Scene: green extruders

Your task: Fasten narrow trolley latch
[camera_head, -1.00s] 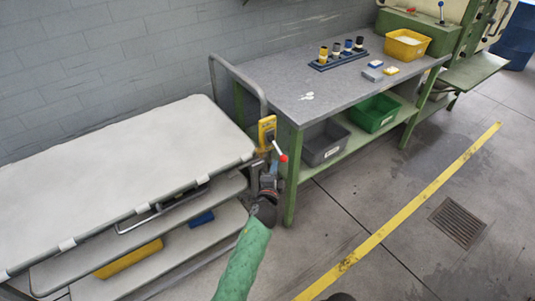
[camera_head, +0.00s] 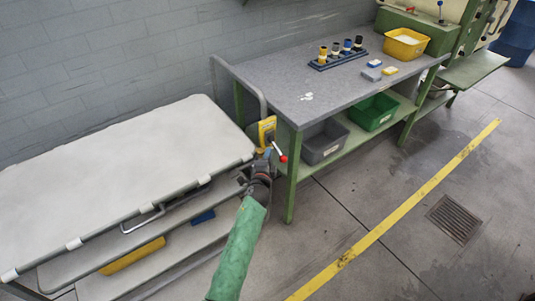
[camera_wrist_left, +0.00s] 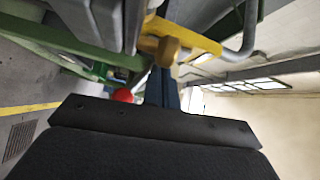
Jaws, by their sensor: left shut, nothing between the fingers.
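The narrow trolley (camera_head: 120,160), with a pale top and lower shelves, stands at the left, its right end close to the green workbench. A yellow latch plate (camera_head: 267,130) sits between them; it also shows in the left wrist view (camera_wrist_left: 195,38). Its lever has a red knob (camera_head: 283,158), seen in the wrist view (camera_wrist_left: 122,95) left of my fingers. My left gripper (camera_head: 265,156) is shut and empty, just below the plate and left of the knob. I cannot tell whether it touches the lever. The latch's lower part is hidden behind the gripper. My right gripper is not in view.
The workbench (camera_head: 300,75) holds a yellow bin (camera_head: 406,43) and a blue rack of small tools (camera_head: 338,60). Grey (camera_head: 322,145) and green (camera_head: 374,112) bins stand on its shelf. A metal hoop rail rises behind the latch. Floor at the right is clear.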

